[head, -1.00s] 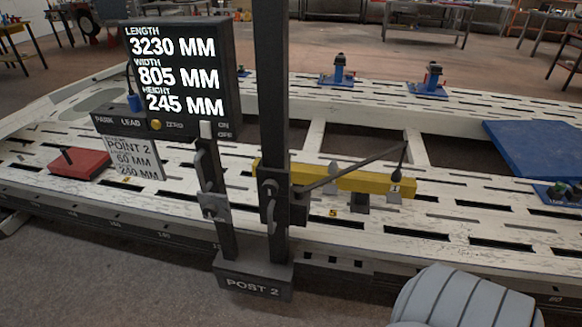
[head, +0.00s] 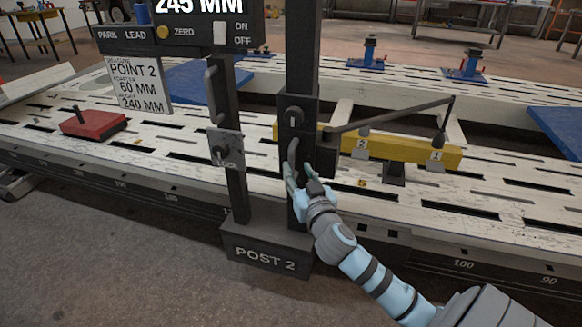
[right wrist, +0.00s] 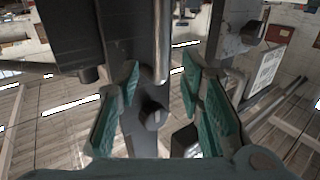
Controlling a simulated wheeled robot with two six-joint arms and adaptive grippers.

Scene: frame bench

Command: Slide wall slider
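The dark slider (head: 297,112) sits on the tall upright post (head: 303,40) marked POST 2, with a round knob and a curved grab handle (head: 292,149) below it. A thin arm with a hanging pointer reaches right from it, over the yellow bar. My right gripper (head: 300,172) is at the lower end of the handle, its fingers spread. In the right wrist view, the teal-padded fingers (right wrist: 160,78) are apart, and the grey handle (right wrist: 161,45) shows between and beyond their tips, with gaps at the sides. My left gripper is not in view.
A second, shorter post with a LOCK plate (head: 226,149) stands just left. A display box (head: 188,32) with switches hangs above it. The yellow bar (head: 398,148) and the slotted white bench (head: 480,190) lie behind. A red block (head: 93,124) rests on the bench at left.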

